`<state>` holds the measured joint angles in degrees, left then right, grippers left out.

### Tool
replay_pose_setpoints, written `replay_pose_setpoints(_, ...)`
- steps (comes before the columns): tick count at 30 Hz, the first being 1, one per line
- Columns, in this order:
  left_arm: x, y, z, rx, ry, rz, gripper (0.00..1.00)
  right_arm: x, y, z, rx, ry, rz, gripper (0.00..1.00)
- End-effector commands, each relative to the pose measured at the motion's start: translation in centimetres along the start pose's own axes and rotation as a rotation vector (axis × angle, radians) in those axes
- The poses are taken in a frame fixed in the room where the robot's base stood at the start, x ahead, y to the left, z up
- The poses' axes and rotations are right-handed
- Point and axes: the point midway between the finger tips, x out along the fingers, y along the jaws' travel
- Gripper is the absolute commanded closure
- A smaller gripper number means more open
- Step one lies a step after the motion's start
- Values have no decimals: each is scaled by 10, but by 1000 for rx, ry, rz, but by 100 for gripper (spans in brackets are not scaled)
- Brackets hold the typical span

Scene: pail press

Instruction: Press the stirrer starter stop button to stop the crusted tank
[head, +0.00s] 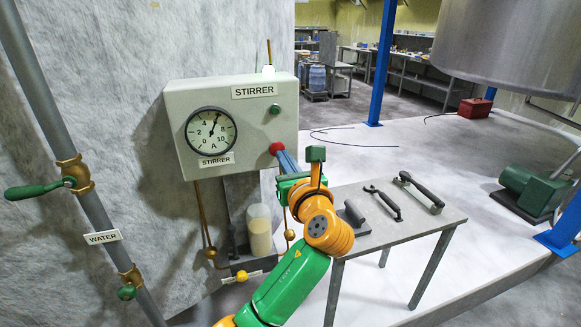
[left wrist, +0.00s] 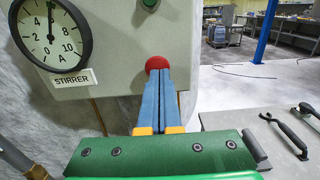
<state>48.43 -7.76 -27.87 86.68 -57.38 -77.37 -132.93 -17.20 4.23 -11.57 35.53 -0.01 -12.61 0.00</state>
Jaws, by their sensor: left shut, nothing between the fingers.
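The grey stirrer starter box (head: 235,95) carries STIRRER labels, a round ammeter (head: 211,130) with its needle near the top, a green button (head: 275,108) and a red button (head: 276,147) at its lower right. My left gripper (head: 280,154) is shut and empty, its blue fingers pointing at the red button. In the left wrist view the red button (left wrist: 157,63) shows as a dome right at the closed fingertips (left wrist: 157,72), which cover its lower part. I cannot tell whether they touch or press it. My right gripper is not in view.
A small metal table (head: 395,215) with several dark tools stands right of my left arm. A water pipe (head: 55,120) with a green-handled valve (head: 40,190) runs down the left. Open floor lies behind the table.

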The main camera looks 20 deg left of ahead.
Motion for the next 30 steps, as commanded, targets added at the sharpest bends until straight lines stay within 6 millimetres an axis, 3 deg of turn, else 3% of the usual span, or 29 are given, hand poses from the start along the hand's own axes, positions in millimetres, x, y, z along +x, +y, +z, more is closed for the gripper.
replay_pose_setpoints(22, 18, 0, 1, -1, 1, 0, 100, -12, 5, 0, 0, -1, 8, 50)
replay_pose_setpoints(30, 16, 0, 0, -1, 0, -1, 100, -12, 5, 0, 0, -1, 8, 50)
